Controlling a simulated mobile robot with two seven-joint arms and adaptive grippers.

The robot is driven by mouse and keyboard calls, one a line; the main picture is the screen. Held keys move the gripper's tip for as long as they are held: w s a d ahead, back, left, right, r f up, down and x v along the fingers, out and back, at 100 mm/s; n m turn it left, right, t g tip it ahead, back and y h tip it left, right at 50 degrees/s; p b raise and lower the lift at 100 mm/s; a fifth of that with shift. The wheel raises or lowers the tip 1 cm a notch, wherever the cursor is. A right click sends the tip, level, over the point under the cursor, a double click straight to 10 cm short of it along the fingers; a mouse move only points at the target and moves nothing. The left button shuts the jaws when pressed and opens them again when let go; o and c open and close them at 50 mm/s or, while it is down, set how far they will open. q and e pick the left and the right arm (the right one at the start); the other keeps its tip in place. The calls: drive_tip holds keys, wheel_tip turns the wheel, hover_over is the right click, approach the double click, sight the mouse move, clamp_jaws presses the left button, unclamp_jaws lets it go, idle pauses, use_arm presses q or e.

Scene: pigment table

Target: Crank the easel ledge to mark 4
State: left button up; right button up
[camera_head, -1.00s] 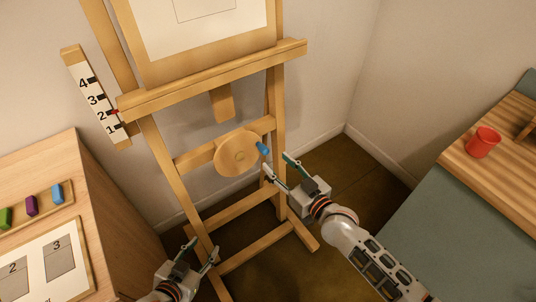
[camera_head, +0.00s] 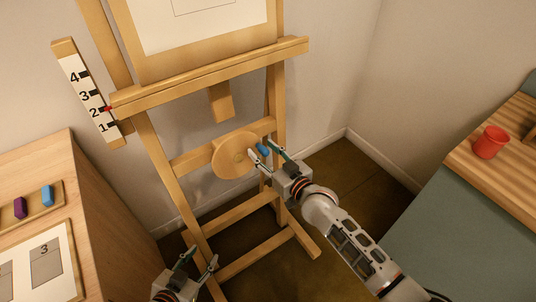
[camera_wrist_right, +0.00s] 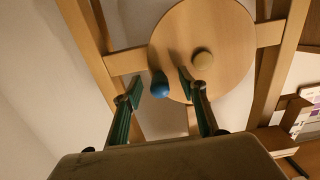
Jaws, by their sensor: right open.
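The wooden easel carries a ledge (camera_head: 210,76) across its front. A scale board (camera_head: 91,92) with marks 1 to 4 stands at the ledge's left end, and a small red pointer (camera_head: 108,108) sits at about mark 2. The round crank disc (camera_head: 234,155) has a blue handle knob (camera_head: 262,150) on its right side. My right gripper (camera_head: 267,151) is open with its fingers on either side of the knob. In the right wrist view the blue knob (camera_wrist_right: 159,84) lies between the open fingers, nearer the left one. My left gripper (camera_head: 197,266) is open and empty, low in front of the easel.
A wooden cabinet (camera_head: 110,215) at left holds a tray of coloured blocks and a numbered sheet (camera_head: 50,262). A red cup (camera_head: 491,142) stands on the wooden-topped table (camera_head: 510,185) at right. Easel legs and crossbars frame the crank.

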sight(252, 138)
clamp_jaws()
drive_tip(key=shift+a+r+p, duration=0.2)
drive_tip(key=shift+r+p, duration=0.3)
drive_tip(key=shift+p, duration=0.05)
drive_tip(key=shift+a+r+p, duration=0.15)
drive_tip(key=shift+r+p, duration=0.35)
drive_tip(key=shift+s+a+r+p, duration=0.15)
drive_tip(key=shift+a+r+p, duration=0.05)
drive_tip(key=shift+r+p, duration=0.25)
drive_tip(key=shift+s+a+r+p, duration=0.1)
drive_tip(key=shift+a+r+p, duration=0.1)
drive_tip(key=shift+r+p, duration=0.2)
drive_tip(key=shift+f, duration=0.15)
drive_tip(key=shift+s, duration=0.1)
